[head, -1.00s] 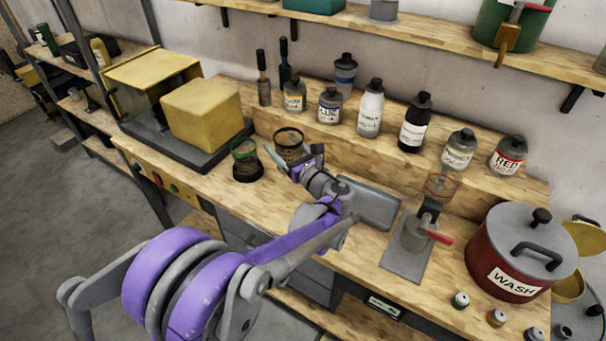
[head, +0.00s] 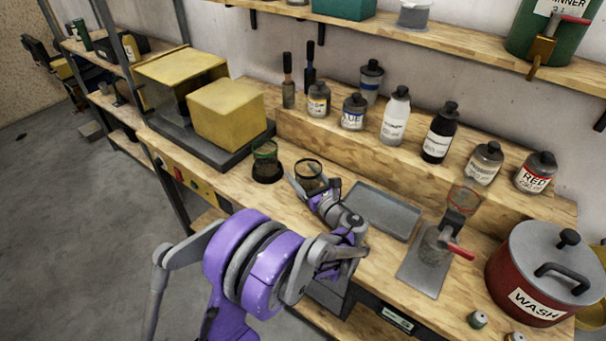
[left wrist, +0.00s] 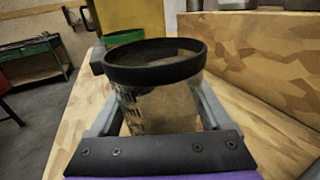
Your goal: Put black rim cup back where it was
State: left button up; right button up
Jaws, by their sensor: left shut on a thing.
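In the left wrist view the black rim cup (left wrist: 156,66) stands upright between the fingers (left wrist: 158,118), rim towards the camera. Its base is hidden, so I cannot tell whether it touches the bench. The green rim (left wrist: 124,37) shows behind it. My right gripper is not in view.
A grey tray (head: 382,208) lies right of the held cup. Several bottles (head: 396,116) line the raised ledge.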

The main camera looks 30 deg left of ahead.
pick_arm(q)
jog(key=shift+f, duration=0.15)
jog(key=o, duration=1.4)
jog(key=shift+d+r, duration=0.15)
jog(key=shift+r, duration=0.1)
jog(key=b+v, duration=0.1)
jog(key=v, duration=1)
jog(key=shift+s+d+b, duration=0.25)
jog(key=shift+d+b, duration=0.05)
